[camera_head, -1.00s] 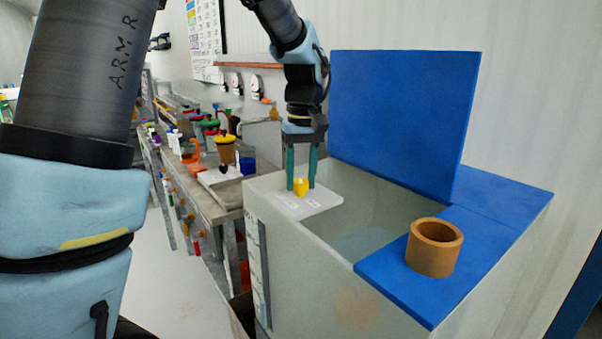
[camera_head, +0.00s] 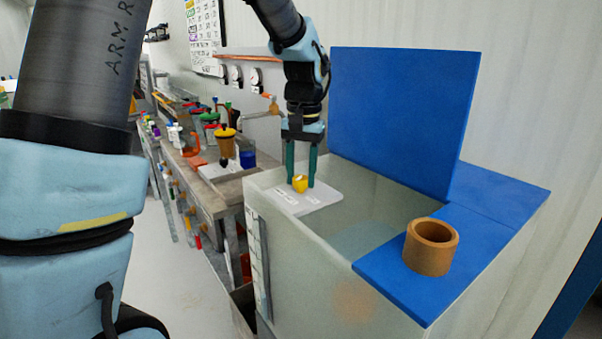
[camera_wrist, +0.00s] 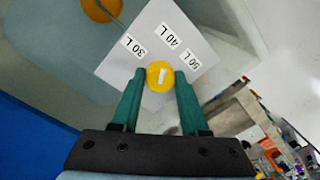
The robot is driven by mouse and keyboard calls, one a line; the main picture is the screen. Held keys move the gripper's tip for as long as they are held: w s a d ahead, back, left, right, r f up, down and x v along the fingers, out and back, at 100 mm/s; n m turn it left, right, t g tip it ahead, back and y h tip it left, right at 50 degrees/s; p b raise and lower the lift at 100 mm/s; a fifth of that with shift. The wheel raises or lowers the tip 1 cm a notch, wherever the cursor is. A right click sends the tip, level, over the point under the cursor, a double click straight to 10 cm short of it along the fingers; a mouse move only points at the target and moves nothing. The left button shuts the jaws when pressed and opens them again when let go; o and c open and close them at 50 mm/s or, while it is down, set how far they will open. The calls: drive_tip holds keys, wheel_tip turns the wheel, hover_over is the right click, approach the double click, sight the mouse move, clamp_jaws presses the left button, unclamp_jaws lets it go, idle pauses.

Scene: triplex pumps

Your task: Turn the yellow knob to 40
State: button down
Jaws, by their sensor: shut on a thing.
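The yellow knob (camera_wrist: 159,75) sits on a pale plate (camera_wrist: 205,62) marked 30 L, 40 L and 50 L. In the wrist view its white mark lies at the knob's middle, close to upright in the picture; which label it points to is hard to tell. My gripper (camera_wrist: 159,78) has its two green fingers on either side of the knob, shut on it. In the head view the knob (camera_head: 300,184) shows between the fingertips, on the plate (camera_head: 318,198) at the tank's corner. The labels are too small to read there.
The plate lies on a pale, open-topped tank (camera_head: 300,240). A blue lid (camera_head: 405,120) stands upright behind it. An orange-brown ring (camera_head: 431,247) sits on the blue cover at right. A cluttered workbench (camera_head: 205,190) runs along the left.

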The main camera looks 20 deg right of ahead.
sight(303, 177)
idle(0.3)
drive_tip(key=shift+c, duration=2.1)
unclamp_jaws()
drive_tip(key=shift+r, duration=0.1)
wheel_tip(303, 177, up, 11)
drive_tip(key=b, duration=0.1)
drive_tip(key=shift+d+f, duration=0.2)
drive_tip(key=shift+s, duration=0.1)
